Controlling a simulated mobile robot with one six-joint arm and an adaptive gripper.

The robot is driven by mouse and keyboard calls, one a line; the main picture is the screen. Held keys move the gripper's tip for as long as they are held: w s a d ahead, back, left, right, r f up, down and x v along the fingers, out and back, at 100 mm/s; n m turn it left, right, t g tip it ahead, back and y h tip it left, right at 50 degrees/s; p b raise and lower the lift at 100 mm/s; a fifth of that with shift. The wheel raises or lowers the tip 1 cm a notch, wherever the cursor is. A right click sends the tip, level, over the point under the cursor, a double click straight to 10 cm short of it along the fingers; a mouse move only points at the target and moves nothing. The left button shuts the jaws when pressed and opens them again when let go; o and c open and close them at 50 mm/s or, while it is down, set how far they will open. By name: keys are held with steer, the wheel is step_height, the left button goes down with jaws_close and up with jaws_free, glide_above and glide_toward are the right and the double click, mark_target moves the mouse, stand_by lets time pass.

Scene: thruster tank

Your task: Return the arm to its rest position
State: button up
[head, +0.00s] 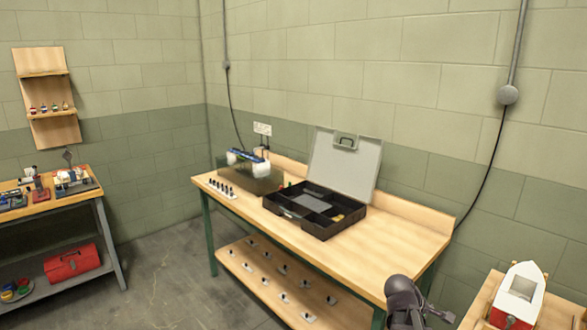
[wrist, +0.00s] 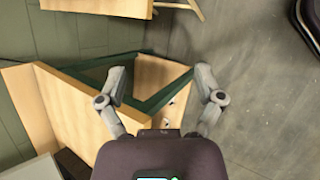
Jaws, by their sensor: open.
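My gripper (wrist: 160,80) is open and empty in the wrist view, its two fingers spread wide. Behind the fingers show the wooden workbench (wrist: 75,110), its dark green frame and the grey floor. In the head view my gripper and wrist (head: 420,308) show at the bottom right, dark and partly cut off by the frame edge. They appear in front of the right end of the workbench (head: 405,232).
An open black case (head: 312,222) with a raised grey lid and a tank (head: 250,178) stand on the workbench. A red and white boat (head: 520,292) is at the lower right, near my arm. A side bench (head: 55,215) stands left. Floor between benches is clear.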

steer(key=s+a+f+m+y, duration=0.2)
steer(key=a+m+y, duration=0.1)
steer(key=a, duration=0.9)
steer(key=s+a+f+m+y, duration=0.1)
steer(key=a+m+y, duration=0.3)
steer(key=a, duration=0.8)
steer(key=shift+s+a+f+m+g+y, duration=0.25)
steer(key=shift+s+f+m+g+y, duration=0.15)
steer(key=shift+m, duration=0.5)
steer(key=shift+w, duration=0.1)
